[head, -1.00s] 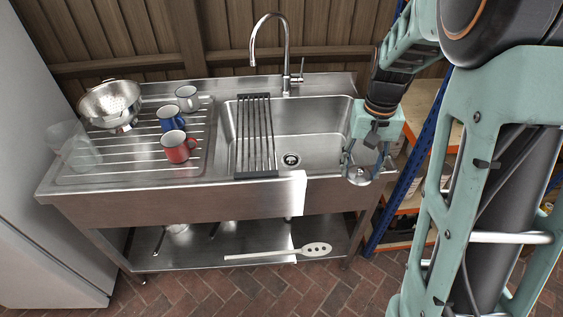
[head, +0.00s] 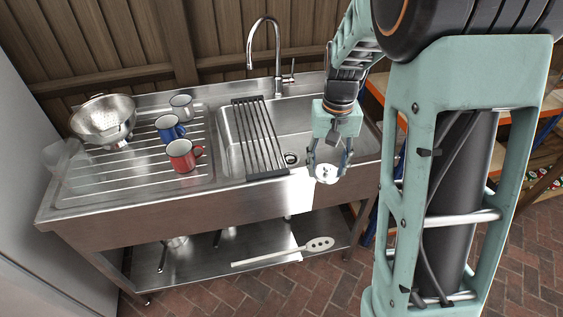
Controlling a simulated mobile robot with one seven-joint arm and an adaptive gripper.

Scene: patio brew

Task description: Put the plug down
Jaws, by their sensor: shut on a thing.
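My gripper (head: 327,168) is shut on the plug (head: 327,174), a small round pale metal disc with a little knob on top. It holds the plug in the air at the front right edge of the sink, below the fingertips. The sink basin (head: 226,130) is stainless steel, with a dark drain hole (head: 291,158) at its bottom, left of my gripper. My gripper and arm hide part of the basin's right side.
A black slatted rack (head: 259,138) lies across the basin's left part. A red mug (head: 182,156), a blue mug (head: 169,128), a grey mug (head: 181,107) and a colander (head: 103,120) stand on the ribbed drainer (head: 120,177). The tap (head: 277,50) rises behind the basin. A slotted spoon (head: 280,254) lies on the lower shelf.

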